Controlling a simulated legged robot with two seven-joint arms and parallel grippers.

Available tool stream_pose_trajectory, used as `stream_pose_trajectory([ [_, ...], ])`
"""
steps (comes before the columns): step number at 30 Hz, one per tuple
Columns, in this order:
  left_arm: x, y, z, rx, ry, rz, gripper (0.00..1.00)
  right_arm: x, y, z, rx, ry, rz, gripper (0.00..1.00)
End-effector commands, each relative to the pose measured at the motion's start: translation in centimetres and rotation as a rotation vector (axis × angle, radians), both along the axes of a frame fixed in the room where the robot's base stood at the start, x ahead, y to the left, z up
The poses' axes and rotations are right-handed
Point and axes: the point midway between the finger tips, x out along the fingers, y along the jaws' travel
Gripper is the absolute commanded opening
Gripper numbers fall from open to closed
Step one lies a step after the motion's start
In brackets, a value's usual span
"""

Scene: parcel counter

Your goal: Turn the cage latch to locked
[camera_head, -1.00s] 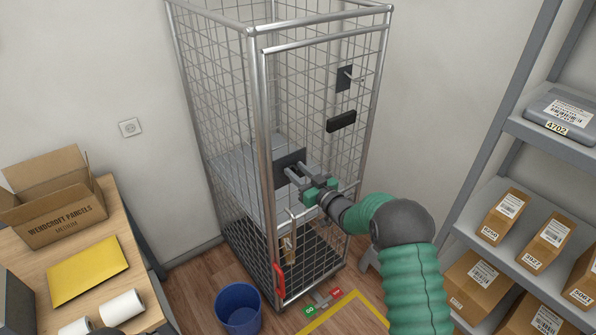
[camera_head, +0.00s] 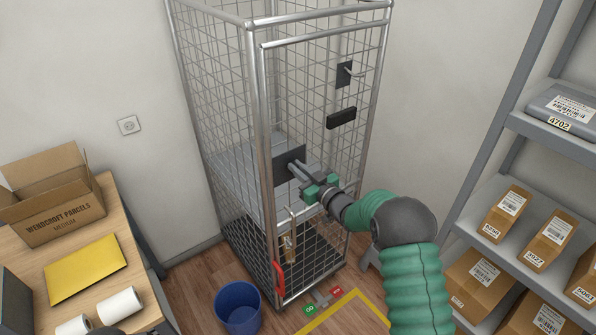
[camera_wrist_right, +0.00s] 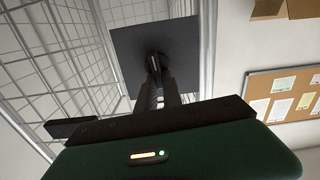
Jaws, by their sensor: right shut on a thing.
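The wire cage (camera_head: 262,110) stands upright in the middle of the head view, with its door side toward me. A dark latch plate (camera_head: 286,165) sits on the cage at mid height; the plate also fills the upper middle of the right wrist view (camera_wrist_right: 150,40). My right gripper (camera_head: 300,171) reaches it from the right and is shut on the latch handle (camera_wrist_right: 154,62) in front of the plate. The jaws mostly hide the handle, so its exact angle is hard to tell. My left gripper is not in view.
A black block (camera_head: 341,118) and a smaller dark plate with a pin (camera_head: 344,74) are higher on the cage. A blue bin (camera_head: 238,308) stands at its foot. A shelf of parcels (camera_head: 507,215) is on the right, a wooden table (camera_head: 112,252) on the left.

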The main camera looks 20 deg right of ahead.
Motion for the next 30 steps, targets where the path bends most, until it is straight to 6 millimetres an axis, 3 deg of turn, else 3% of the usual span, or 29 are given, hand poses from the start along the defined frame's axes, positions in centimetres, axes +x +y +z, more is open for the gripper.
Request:
stream_pose_trajectory([
  [1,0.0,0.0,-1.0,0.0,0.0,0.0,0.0,-0.1,-0.1,-0.7,-0.024,-0.004,-0.002,0.0],
  [30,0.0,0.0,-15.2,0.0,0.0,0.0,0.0,-0.5,1.3,-2.1,-0.854,-0.304,0.001,0.0],
])
